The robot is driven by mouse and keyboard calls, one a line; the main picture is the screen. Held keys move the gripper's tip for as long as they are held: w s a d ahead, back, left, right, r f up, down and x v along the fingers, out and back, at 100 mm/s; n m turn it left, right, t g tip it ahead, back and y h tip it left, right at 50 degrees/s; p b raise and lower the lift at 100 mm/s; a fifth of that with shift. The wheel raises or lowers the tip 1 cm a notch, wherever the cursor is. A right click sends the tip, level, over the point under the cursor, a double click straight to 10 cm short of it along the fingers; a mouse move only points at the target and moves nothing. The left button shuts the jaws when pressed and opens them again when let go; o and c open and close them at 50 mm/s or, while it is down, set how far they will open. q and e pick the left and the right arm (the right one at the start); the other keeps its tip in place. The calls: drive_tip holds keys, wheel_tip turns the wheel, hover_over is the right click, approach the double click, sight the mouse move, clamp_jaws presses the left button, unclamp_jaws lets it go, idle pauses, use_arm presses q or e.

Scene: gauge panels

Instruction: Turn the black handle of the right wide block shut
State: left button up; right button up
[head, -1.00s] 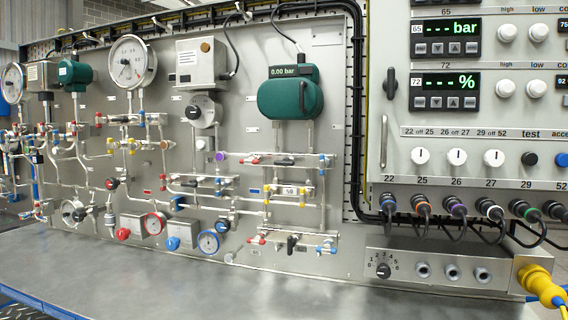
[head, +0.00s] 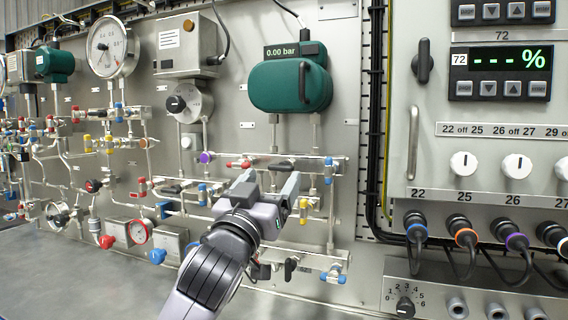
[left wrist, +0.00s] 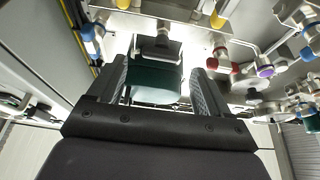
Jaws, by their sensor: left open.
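The right wide block (head: 260,157) is a metal valve block under the green transmitter, with a red handle (head: 238,165) at its left and a blue one (head: 328,170) at its right. Its black handle (head: 283,166) lies roughly level at the middle. My left gripper (head: 268,184) is open in front of the block, just below the handle in the picture. In the left wrist view the handle (left wrist: 157,48) shows beyond and between the open fingers (left wrist: 163,66). I cannot tell whether they touch it. My right gripper is out of view.
The green transmitter (head: 290,87) is above the block. A lower block with yellow taps (head: 304,206) and thin pipes are close around my gripper. The grey control cabinet (head: 430,170) with hanging cables stands at the right. A bare worktop (head: 60,280) is at the left front.

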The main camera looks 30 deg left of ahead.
sight(279, 167)
use_arm(q)
drive_tip(key=p+x, duration=0.1)
drive_tip(key=x, duration=0.3)
drive_tip(key=shift+w+a+r, duration=0.1)
drive_tip(key=shift+w+r, duration=0.05)
drive_tip(key=shift+w, duration=0.05)
drive_tip(key=shift+w+a+r+p, duration=0.1)
drive_tip(key=shift+w+r+p, duration=0.15)
drive_tip(key=shift+w, duration=0.35)
drive_tip(key=shift+c, duration=0.4)
drive_tip(key=c, duration=0.9)
